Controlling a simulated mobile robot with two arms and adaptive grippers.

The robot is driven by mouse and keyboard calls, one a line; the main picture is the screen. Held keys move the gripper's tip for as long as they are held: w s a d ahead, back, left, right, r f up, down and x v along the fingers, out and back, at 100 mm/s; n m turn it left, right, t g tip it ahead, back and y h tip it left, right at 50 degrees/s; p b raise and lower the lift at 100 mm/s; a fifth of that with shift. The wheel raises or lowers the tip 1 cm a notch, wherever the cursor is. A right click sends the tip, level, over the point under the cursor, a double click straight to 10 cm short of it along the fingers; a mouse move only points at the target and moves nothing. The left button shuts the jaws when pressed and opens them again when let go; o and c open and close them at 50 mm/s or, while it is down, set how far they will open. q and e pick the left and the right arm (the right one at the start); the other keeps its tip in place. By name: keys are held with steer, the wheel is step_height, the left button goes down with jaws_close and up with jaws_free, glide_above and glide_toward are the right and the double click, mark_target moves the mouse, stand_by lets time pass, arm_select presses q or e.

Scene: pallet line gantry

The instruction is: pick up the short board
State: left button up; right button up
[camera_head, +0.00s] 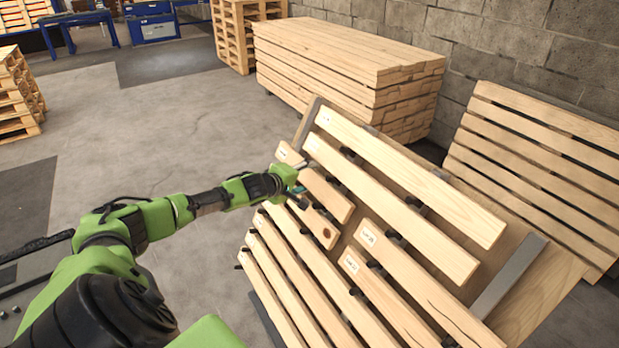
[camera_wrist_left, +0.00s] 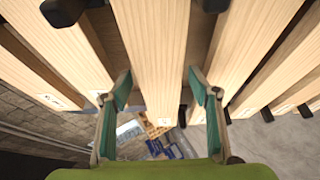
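The slanted rack holds light wooden boards of different lengths. One short board (camera_head: 329,193) lies in its middle; a second short piece with a dark knot (camera_head: 319,228) lies just below it. My left gripper (camera_head: 295,189) is at the left ends of these short boards and hides part of them. In the left wrist view my left gripper (camera_wrist_left: 160,82) is open, its green-padded fingers on either side of a board (camera_wrist_left: 158,40). Gaps seem to show between the pads and the board. I cannot tell which short board it is. My right gripper is not in view.
Long boards (camera_head: 400,183) lie close above and below on the rack, held by dark pegs. A stack of boards (camera_head: 345,60) stands behind, a slatted panel (camera_head: 545,160) leans by the block wall at right. The grey floor at left is mostly clear.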

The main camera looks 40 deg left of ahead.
arm_select(q)
steer(key=c, duration=0.9)
steer(key=shift+s+r, duration=0.1)
